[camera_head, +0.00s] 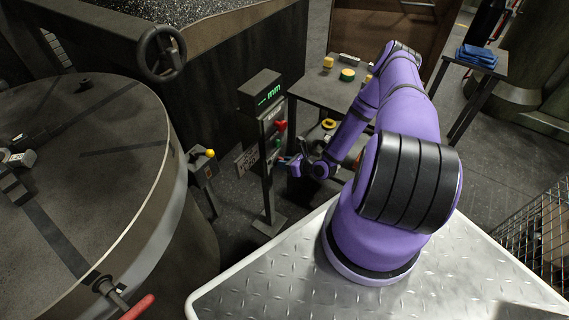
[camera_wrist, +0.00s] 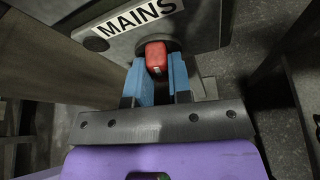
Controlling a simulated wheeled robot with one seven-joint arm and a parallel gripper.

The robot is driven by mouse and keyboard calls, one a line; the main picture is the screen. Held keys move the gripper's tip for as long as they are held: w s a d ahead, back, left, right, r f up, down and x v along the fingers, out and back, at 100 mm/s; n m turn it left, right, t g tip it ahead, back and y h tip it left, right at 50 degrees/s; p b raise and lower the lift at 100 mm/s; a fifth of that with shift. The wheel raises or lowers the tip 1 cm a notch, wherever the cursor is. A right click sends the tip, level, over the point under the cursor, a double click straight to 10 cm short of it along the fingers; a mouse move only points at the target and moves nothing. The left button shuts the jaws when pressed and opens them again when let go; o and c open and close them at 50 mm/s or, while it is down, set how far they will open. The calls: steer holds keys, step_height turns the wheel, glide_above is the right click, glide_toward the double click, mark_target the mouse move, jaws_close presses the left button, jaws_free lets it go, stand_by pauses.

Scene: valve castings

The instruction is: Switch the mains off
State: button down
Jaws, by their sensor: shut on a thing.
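The MAINS label (camera_wrist: 140,16) is black on white on a grey plate in the wrist view. Just below it a red switch handle (camera_wrist: 156,52) sticks out from a dark round boss. My gripper (camera_wrist: 159,66) has its two blue fingers on either side of the red handle and is shut on it. In the head view my gripper (camera_head: 292,163) is at the lower part of a dark post (camera_head: 267,180), and it hides the handle there. I cannot tell from these views which way is on or off.
A display box (camera_head: 263,92) with green digits tops the post, with a red knob (camera_head: 281,126) below it. A large round tank (camera_head: 85,190) stands at left. A yellow-topped lever box (camera_head: 204,165) stands between. A table (camera_head: 318,93) is behind my arm.

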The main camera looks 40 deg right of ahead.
steer(key=shift+s+n+h, duration=0.1)
steer(key=shift+n+h, duration=0.5)
steer(key=shift+n, duration=0.2)
steer(key=c, duration=1)
jaws_free()
steer(key=shift+c, duration=0.2)
steer(key=v, duration=1)
steer(key=shift+s, duration=0.35)
steer(key=shift+s, duration=0.1)
